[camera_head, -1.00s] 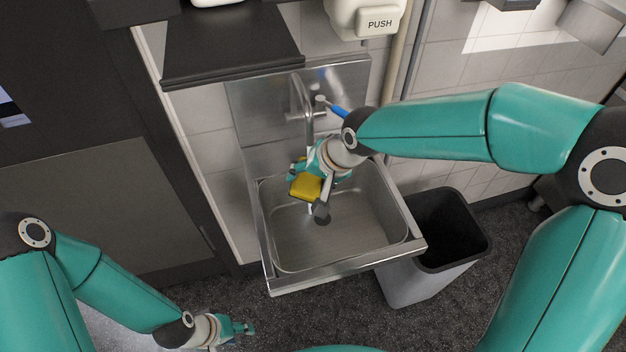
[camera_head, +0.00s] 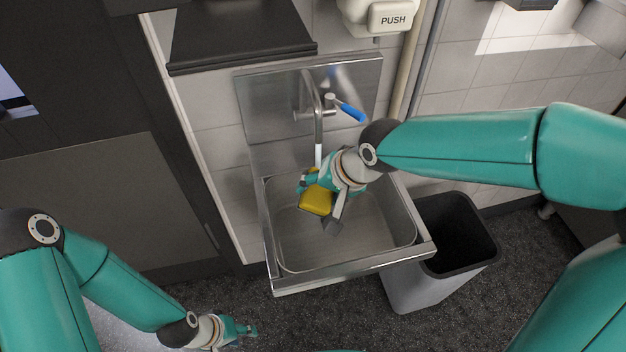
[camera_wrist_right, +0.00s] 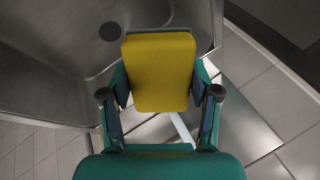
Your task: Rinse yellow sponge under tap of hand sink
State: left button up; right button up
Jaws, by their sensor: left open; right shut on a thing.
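The yellow sponge (camera_head: 317,200) is held by my right gripper (camera_head: 320,190) over the basin of the steel hand sink (camera_head: 350,272). In the right wrist view the sponge (camera_wrist_right: 160,72) sits between the two fingers (camera_wrist_right: 158,98), which are shut on it. The tap (camera_head: 318,115) has a curved spout and a blue lever (camera_head: 350,111). A white stream (camera_head: 318,155) shows below the spout, just behind the gripper and sponge. Whether it hits the sponge is hidden. My left gripper (camera_head: 245,331) is open and empty, low over the floor at the left.
A grey bin (camera_head: 420,285) stands right of the sink. A soap dispenser marked PUSH (camera_head: 390,18) hangs above. A dark shelf (camera_head: 240,35) is at the upper left of the sink. A dark cabinet (camera_head: 100,200) stands on the left. The basin's front part is clear.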

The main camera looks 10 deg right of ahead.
jog(key=s+b, duration=0.1)
jog(key=s, duration=0.3)
jog(key=shift+s+a+b, duration=0.1)
jog(key=shift+s+b, duration=0.2)
dwell(1.2)
jog(key=s+r+p, duration=0.1)
jog(key=s+r, duration=0.3)
jog(key=s, duration=0.1)
jog(key=shift+p, duration=0.3)
dwell(0.4)
